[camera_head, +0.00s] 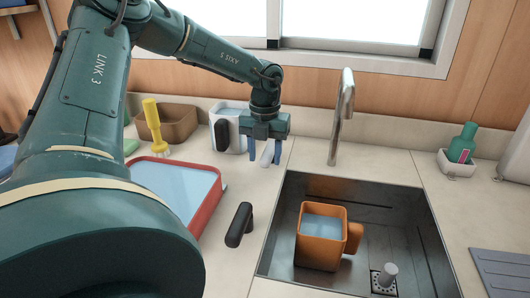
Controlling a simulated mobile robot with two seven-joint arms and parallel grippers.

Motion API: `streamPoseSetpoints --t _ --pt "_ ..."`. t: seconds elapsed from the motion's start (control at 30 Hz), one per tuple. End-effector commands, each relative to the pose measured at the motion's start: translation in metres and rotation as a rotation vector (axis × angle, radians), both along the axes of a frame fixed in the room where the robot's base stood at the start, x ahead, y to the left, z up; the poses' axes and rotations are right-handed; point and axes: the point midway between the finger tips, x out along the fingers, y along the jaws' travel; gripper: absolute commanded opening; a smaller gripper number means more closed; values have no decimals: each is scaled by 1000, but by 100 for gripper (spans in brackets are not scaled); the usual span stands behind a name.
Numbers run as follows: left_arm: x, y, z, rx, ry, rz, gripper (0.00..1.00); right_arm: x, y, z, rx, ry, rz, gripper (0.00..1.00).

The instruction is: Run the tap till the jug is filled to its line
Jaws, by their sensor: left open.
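An orange jug (309,253) stands upright in the sink, its handle to the right. Pale blue water shows inside, below the rim; I cannot make out a fill line. The silver tap (336,130) rises behind the sink, and no stream shows below its spout. My left gripper (265,155) is open, left of the tap, pointing down over the counter. A pale grey lever-like piece (267,153) shows between its blue fingers; I cannot tell whether they touch it. My right gripper is out of view.
The dark sink (410,235) has a drain plug (388,274) right of the jug. A white container (226,143), a red-rimmed tray (207,209), a yellow-handled brush (152,120) and a black handle-like piece (239,225) are on the left. A green bottle (464,142) stands at right.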

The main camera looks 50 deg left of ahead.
Motion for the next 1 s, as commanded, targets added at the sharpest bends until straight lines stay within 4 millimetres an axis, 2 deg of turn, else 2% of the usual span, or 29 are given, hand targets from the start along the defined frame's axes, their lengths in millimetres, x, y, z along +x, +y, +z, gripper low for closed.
streamPoseSetpoints --t 0.17,0.27,0.7,0.8,1.0 --pt "0 0 3 0 -1 0 47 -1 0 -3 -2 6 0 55" --pt "1 0 15 0 -4 1 47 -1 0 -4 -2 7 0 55" --pt "0 0 106 1 -4 0 47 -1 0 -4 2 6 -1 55" --pt "0 0 120 2 -3 1 47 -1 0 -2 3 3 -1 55" --pt "0 0 132 1 -1 0 47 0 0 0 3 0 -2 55"
